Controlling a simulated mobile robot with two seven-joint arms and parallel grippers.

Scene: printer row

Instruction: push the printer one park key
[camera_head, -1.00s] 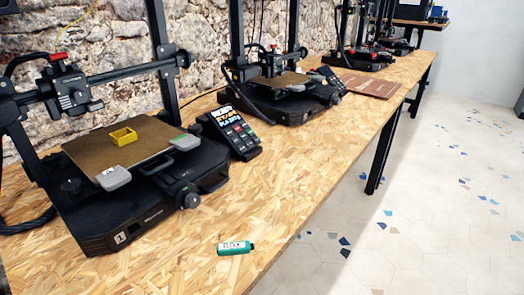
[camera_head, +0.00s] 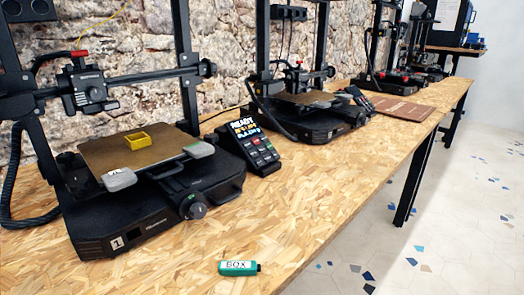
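Printer one (camera_head: 150,195), a black frame printer marked "1" on its front, stands on the wooden bench at the left. Its control panel (camera_head: 252,146) sits at its right side, with a lit screen reading "READY" at the top and several small keys below. The keys' labels are too small to read, so I cannot tell which one is the park key. A small yellow open box (camera_head: 138,140) rests on the printer's brown bed (camera_head: 108,157). Neither of my grippers is in view.
A second printer (camera_head: 312,118) and a brown board (camera_head: 402,110) stand farther along. The bench front is mostly clear. Tiled floor (camera_head: 440,225) lies to the right.

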